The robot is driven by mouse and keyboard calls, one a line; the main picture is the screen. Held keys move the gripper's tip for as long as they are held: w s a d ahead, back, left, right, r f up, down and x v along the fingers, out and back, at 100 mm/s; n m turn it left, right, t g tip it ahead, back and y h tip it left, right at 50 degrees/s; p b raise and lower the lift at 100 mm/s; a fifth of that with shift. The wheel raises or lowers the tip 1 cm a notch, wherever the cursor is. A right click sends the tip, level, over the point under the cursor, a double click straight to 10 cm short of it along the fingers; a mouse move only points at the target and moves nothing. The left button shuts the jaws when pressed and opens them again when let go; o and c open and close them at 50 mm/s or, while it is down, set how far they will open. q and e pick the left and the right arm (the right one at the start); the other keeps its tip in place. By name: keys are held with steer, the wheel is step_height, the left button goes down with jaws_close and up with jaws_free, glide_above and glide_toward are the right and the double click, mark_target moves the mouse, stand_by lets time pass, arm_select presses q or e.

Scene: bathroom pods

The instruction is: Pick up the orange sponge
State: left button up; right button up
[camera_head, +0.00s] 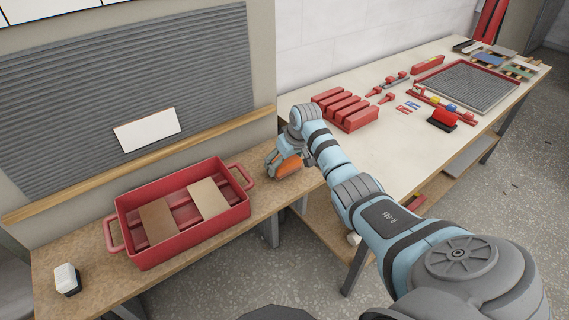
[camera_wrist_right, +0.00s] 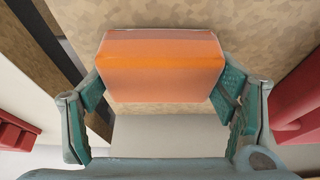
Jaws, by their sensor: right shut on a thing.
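The orange sponge (camera_head: 288,167) is at the right end of the brown bench in the head view, partly hidden by my right gripper (camera_head: 280,168). In the right wrist view the sponge (camera_wrist_right: 162,66) is a block between the two teal-padded fingers of the right gripper (camera_wrist_right: 165,100). The fingers are shut on its sides. The bench surface shows behind the sponge; I cannot tell whether the sponge touches it. My left gripper is not in view.
A red crate (camera_head: 190,247) with handles and two boards inside stands left of the gripper. A white-and-black block (camera_head: 66,279) sits at the bench's left end. The pale table (camera_head: 370,140) at right holds red blocks (camera_head: 345,109) and a grey-matted tray (camera_head: 466,86).

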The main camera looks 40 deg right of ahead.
step_height(320, 180, up, 19)
steer(key=p, duration=0.3)
steer(key=shift+r, duration=0.15)
